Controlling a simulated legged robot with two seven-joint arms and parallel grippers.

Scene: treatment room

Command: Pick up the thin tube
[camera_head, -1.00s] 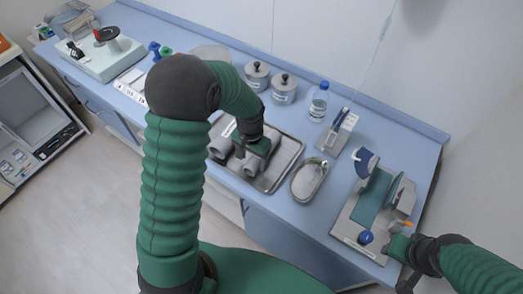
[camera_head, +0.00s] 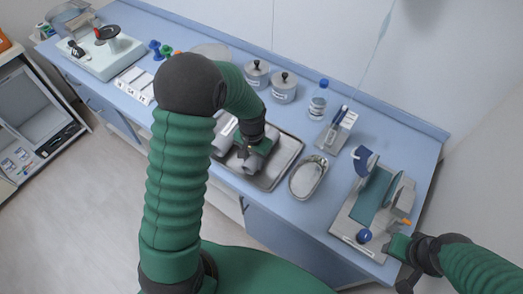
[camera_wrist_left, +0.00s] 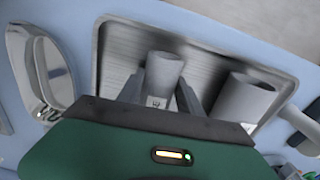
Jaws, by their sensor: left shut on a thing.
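The thin tube (camera_wrist_left: 163,73), a grey cylinder, stands between the two fingers of my left gripper (camera_wrist_left: 161,92) in the left wrist view. The gripper is shut on it, over the metal tray (camera_wrist_left: 118,48). In the head view my left gripper (camera_head: 250,152) is low over the tray (camera_head: 284,160), and its wrist hides part of the tube (camera_head: 252,165). A thicker grey tube (camera_wrist_left: 243,98) lies beside it in the same tray. My right gripper (camera_head: 397,247) is at the right, by the near corner of a grey stand; its finger opening is unclear.
A kidney-shaped metal dish (camera_head: 307,178) lies right of the tray. The grey stand (camera_head: 345,226) with a teal pad is farther right. Two lidded metal pots (camera_head: 284,91), a bottle (camera_head: 318,100) and a small holder (camera_head: 338,130) stand behind the tray and dish.

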